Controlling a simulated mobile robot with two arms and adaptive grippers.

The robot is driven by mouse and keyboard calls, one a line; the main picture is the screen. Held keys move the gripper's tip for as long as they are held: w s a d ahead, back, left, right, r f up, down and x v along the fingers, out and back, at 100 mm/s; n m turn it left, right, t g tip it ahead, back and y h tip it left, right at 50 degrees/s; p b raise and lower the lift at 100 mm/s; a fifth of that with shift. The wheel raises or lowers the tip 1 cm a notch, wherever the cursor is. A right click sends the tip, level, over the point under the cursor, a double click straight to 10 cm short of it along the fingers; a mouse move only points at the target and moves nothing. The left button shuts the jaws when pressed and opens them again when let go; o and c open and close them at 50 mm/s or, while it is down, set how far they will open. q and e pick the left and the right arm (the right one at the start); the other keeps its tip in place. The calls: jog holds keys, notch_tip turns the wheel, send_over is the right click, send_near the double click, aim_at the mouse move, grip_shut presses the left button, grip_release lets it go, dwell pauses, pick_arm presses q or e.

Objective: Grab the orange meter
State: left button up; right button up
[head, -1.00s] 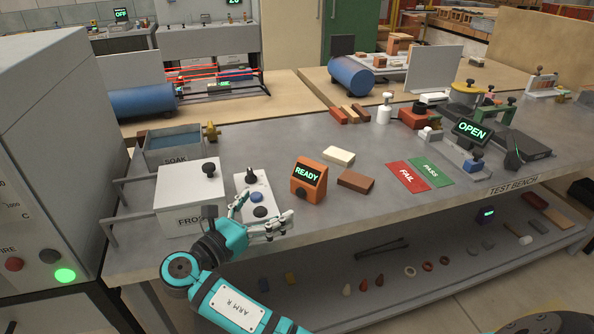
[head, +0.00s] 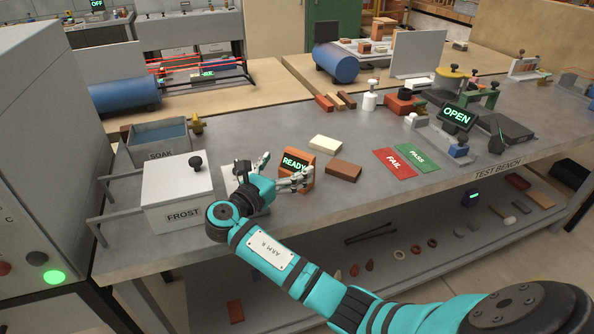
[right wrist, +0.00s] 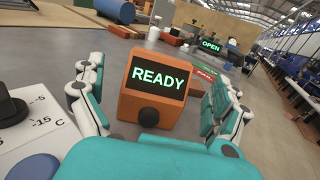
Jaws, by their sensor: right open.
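The orange meter (head: 299,172) stands upright on the grey test bench (head: 240,225), its dark screen reading READY. In the right wrist view the meter (right wrist: 155,88) sits between the two fingers of my right gripper (right wrist: 158,112), with a gap on each side. My right gripper (head: 277,172) is open and empty, reaching over the bench at the meter's left side in the head view. The gripper's hand hides part of the white control panel. My left gripper is not in view.
The white FROST box (head: 177,193) stands left of my right gripper. A cream brick (head: 325,144) and a brown brick (head: 343,171) lie close to the meter. Red FAIL (head: 394,163) and green PASS (head: 417,157) mats lie further right.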

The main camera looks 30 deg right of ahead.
aim_at(297, 157)
jog(key=x, duration=0.4)
jog(key=shift+s+r, duration=0.1)
jog(key=shift+r, duration=0.15)
jog(key=shift+d+f, duration=0.1)
jog(key=shift+d, duration=0.3)
jog(key=shift+a, duration=0.1)
jog(key=c, duration=0.3)
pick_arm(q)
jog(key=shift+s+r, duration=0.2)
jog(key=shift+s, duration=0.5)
pick_arm(e)
jog(key=c, duration=0.9)
